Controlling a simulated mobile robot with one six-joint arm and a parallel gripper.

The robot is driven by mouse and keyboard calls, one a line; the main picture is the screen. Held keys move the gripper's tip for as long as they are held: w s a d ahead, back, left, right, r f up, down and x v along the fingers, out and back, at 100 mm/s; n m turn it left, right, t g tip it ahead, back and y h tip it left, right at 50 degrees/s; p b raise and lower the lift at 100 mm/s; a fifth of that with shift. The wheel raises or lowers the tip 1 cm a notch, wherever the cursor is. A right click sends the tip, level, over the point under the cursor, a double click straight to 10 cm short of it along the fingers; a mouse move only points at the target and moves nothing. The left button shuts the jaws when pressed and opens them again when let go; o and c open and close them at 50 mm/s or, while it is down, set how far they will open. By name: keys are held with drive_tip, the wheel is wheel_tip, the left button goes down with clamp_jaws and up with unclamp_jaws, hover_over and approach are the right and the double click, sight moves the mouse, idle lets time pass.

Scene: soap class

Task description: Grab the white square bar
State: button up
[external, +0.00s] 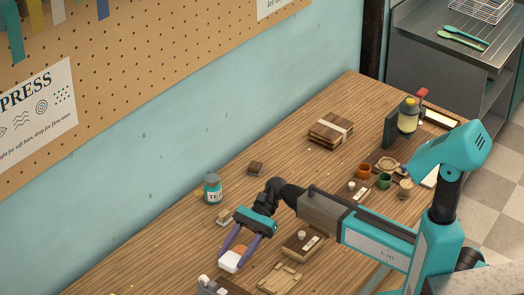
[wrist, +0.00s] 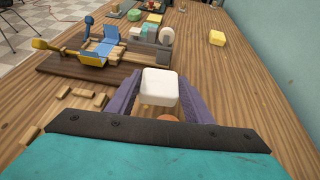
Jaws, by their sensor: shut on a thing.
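The white square bar (wrist: 160,87) is between the two purple fingers of my gripper (wrist: 157,94) in the wrist view. My gripper is shut on it. In the external view the white bar (external: 230,261) shows at the ends of the fingers of my gripper (external: 235,258), near the lower edge of the picture. The bar appears roughly level. Whether it touches the table or hangs above it is hard to tell. A small orange-brown thing (wrist: 168,115) shows just behind the bar, partly hidden.
A teal-labelled jar (external: 212,189) stands to the left of my arm. Dark wooden stands (external: 303,243) and a slatted wooden rack (external: 280,277) lie nearby. In the wrist view, a wooden device with blue parts (wrist: 107,46) stands ahead-left and a yellow bar (wrist: 217,38) lies ahead-right.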

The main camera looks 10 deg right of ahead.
drive_tip(key=shift+s+d+r, duration=0.1)
drive_tip(key=shift+s+d, duration=0.25)
drive_tip(key=shift+d, duration=0.25)
drive_tip(key=shift+s+d+r, duration=0.1)
drive_tip(key=shift+s+d, duration=0.25)
drive_tip(key=shift+d, duration=0.2)
